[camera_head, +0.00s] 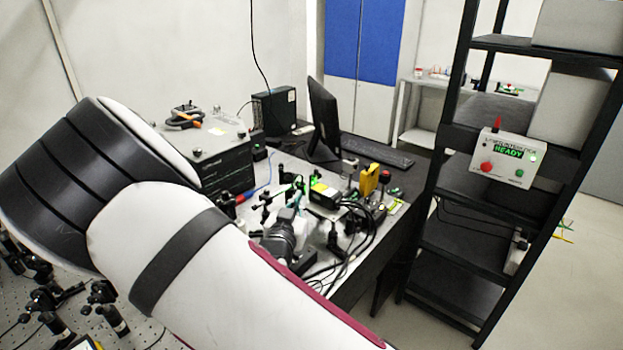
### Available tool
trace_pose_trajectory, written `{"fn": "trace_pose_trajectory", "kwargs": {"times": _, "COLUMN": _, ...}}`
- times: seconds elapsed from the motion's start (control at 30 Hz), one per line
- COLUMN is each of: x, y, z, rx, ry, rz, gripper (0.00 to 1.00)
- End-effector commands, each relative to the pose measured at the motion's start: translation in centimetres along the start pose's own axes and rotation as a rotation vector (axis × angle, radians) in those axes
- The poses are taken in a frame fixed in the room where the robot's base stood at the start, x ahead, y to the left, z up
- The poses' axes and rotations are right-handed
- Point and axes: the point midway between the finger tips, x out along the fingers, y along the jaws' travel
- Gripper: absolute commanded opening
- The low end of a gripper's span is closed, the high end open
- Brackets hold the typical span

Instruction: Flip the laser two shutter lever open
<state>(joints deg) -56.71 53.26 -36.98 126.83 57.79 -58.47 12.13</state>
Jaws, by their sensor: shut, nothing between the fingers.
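My white arm link crosses the lower left and hides part of the bench. Beyond its upper edge my dark gripper (292,210) shows, partly hidden, over the near left part of the black bench (350,284). Its fingers look shut and empty. A black box with a yellow label (325,192) sits just beyond and to the right of it, perhaps a laser housing. A yellow upright block (369,180) stands further right. I cannot tell which unit is laser two. The shutter lever is too small to make out, so its position and any contact cannot be told.
Black cables (352,232) loop over the bench at right. A large dark instrument box (212,158), a monitor (323,118) and a keyboard (377,149) stand behind. A black rack (455,205) at right carries a control box reading READY (507,158). Small optic mounts crowd the bench.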

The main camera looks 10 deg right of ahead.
Motion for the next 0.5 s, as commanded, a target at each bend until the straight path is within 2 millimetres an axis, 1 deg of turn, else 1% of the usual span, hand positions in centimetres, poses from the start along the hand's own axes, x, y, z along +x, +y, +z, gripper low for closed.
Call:
{"fn": "trace_pose_trajectory", "kwargs": {"times": 0.3, "x": 0.3, "y": 0.0, "z": 0.0, "rx": 0.001, "ry": -0.001, "rz": 0.001, "gripper": 0.0}}
{"fn": "trace_pose_trajectory", "kwargs": {"times": 0.37, "x": 0.8, "y": 0.0, "z": 0.0, "rx": 0.001, "ry": -0.001, "rz": 0.001, "gripper": 0.0}}
{"fn": "trace_pose_trajectory", "kwargs": {"times": 0.5, "x": 2.7, "y": 0.1, "z": 0.0, "rx": 0.001, "ry": -0.002, "rz": 0.002, "gripper": 0.0}}
